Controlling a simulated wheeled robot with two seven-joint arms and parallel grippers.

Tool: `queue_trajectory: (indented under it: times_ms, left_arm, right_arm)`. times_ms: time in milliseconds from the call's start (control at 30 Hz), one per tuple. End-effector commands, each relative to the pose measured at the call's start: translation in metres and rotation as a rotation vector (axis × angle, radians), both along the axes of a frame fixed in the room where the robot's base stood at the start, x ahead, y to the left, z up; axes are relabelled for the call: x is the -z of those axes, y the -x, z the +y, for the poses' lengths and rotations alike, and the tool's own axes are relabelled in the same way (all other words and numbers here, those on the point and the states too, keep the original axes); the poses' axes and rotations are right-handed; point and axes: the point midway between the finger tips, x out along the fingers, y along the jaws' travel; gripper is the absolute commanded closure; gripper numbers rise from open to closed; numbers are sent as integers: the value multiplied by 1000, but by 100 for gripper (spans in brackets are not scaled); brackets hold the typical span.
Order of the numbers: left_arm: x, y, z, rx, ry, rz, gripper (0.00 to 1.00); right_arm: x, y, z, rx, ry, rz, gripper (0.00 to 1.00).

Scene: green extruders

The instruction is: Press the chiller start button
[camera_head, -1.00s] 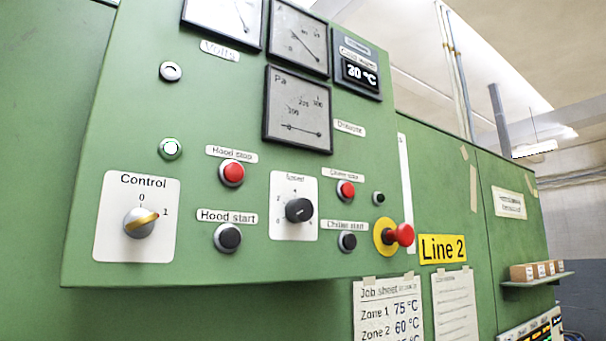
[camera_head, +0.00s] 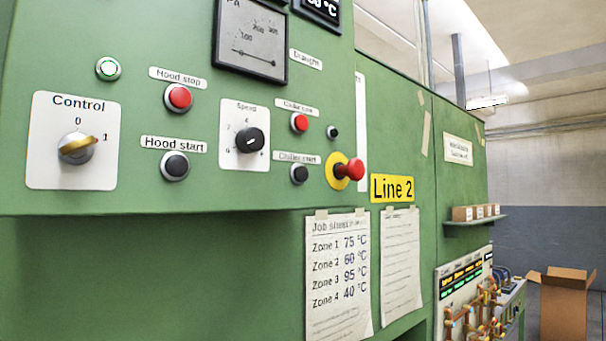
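The chiller start button (camera_head: 299,174) is a black round push button in a metal ring on the green control panel (camera_head: 60,195). Its label (camera_head: 298,157), reading "Chiller start", is just above it. The red chiller stop button (camera_head: 299,123) is directly above that label. A red mushroom emergency button (camera_head: 350,169) on a yellow disc sticks out close to the right of the chiller start button. Neither of my grippers shows in the head view.
The black hood start button (camera_head: 176,166), red hood stop button (camera_head: 178,97), speed knob (camera_head: 250,139) and control switch (camera_head: 77,148) are to the left. Job sheets (camera_head: 338,270) hang below the panel. A shelf (camera_head: 474,221) and an open cardboard box (camera_head: 563,303) are at the right.

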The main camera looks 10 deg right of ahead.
Motion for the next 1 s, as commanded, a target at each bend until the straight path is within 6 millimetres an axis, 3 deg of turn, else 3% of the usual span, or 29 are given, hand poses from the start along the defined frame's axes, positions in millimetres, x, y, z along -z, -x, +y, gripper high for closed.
queue_trajectory:
  times_ms: [100,1000]
  left_arm:
    - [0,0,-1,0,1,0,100]
    - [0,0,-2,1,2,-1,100]
  right_arm:
    - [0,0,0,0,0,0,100]
    - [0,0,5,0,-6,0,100]
